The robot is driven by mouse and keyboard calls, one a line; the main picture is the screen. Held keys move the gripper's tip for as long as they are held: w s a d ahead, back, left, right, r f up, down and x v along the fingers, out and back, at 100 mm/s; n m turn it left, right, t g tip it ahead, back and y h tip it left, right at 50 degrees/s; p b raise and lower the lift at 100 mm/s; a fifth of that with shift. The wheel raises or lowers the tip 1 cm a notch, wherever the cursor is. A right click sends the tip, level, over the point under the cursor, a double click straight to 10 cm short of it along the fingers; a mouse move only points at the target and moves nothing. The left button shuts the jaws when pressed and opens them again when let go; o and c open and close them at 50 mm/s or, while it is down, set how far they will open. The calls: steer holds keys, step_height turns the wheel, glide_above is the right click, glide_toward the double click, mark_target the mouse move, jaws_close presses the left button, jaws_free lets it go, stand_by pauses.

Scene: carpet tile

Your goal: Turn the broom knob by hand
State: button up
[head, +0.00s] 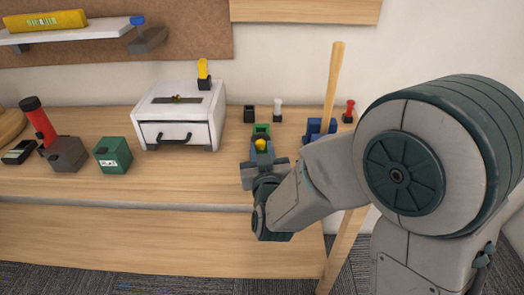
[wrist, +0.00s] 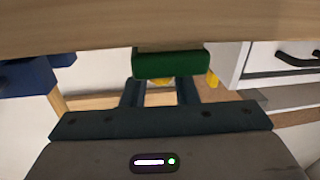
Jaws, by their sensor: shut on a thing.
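My gripper (head: 260,154) is over the front part of the wooden bench, with its fingers around a small yellow knob (head: 261,144). A green block (head: 262,130) shows just behind the knob. In the wrist view, the fingers (wrist: 160,92) stand on both sides of the yellow knob (wrist: 160,82), and the green block (wrist: 170,62) spans across their tips. The fingers and block partly cover the knob, so I cannot tell how it joins the block. A pale wooden stick (head: 334,82), perhaps a broom handle, rises from a blue holder (head: 318,128) to the right.
A white drawer cabinet (head: 160,128) stands left of my gripper, with a yellow-handled piece (head: 203,70) on top. Black (head: 249,114), white (head: 277,107) and red (head: 349,107) small pieces stand behind. A green box (head: 113,155) and grey box (head: 67,154) sit at left.

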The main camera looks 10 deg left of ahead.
steer(key=shift+n+g+h+b, duration=0.3)
steer(key=shift+n+b, duration=0.15)
steer(key=shift+n, duration=2.25)
steer(key=o, duration=1)
